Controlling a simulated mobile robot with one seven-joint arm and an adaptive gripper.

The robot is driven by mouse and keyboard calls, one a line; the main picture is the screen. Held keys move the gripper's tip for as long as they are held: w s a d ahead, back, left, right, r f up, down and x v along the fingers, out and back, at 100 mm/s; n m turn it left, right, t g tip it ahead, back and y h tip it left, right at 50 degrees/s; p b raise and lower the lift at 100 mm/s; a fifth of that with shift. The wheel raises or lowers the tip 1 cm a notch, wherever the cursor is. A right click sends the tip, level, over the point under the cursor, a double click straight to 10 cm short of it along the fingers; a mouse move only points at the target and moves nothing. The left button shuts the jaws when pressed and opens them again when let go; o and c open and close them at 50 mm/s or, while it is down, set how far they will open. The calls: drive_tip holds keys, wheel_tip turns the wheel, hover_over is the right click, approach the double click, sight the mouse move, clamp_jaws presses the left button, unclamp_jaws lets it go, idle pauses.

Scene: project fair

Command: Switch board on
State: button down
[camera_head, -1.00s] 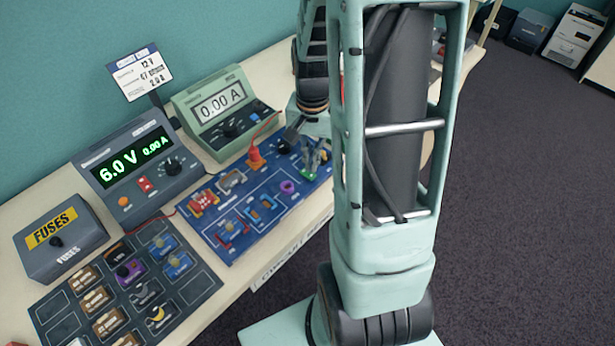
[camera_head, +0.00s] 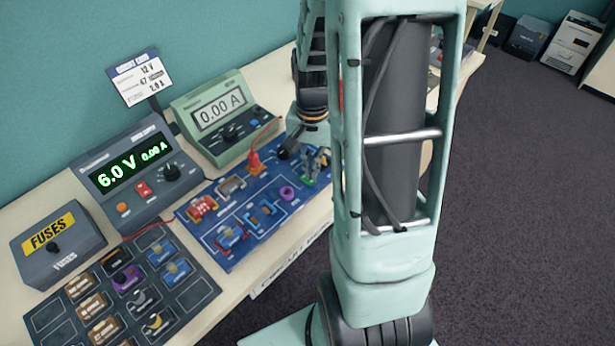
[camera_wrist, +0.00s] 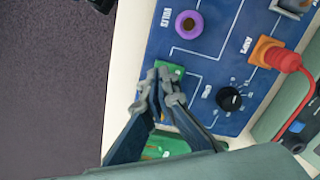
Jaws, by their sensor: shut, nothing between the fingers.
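The blue circuit board (camera_head: 232,262) lies on the bench with coloured parts on it and a red lead plugged into an orange plug (camera_head: 254,162). The plug also shows in the wrist view (camera_wrist: 274,54). My gripper (camera_wrist: 166,92) is shut and empty, its fingertips low over the board's edge beside a green part (camera_wrist: 170,70); contact is unclear. In the head view my gripper (camera_head: 318,164) is partly hidden by my arm. A black knob (camera_wrist: 230,99) is right of the fingers. A second green part (camera_wrist: 160,147) is partly hidden below them.
A power supply (camera_head: 130,170) shows 6.0 V and 0.00 A. A meter (camera_head: 222,112) behind the board shows 0.00 A. A parts tray (camera_head: 45,318) and fuse box (camera_head: 55,243) stand at the left. A printed card (camera_head: 140,78) stands behind.

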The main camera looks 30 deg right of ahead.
drive_tip(key=shift+f+b, duration=0.9)
drive_tip(key=shift+f, duration=0.2)
idle(0.9)
drive_tip(key=shift+r, duration=0.1)
drive_tip(key=shift+r+p, duration=2.75)
drive_tip(key=shift+r, duration=0.7)
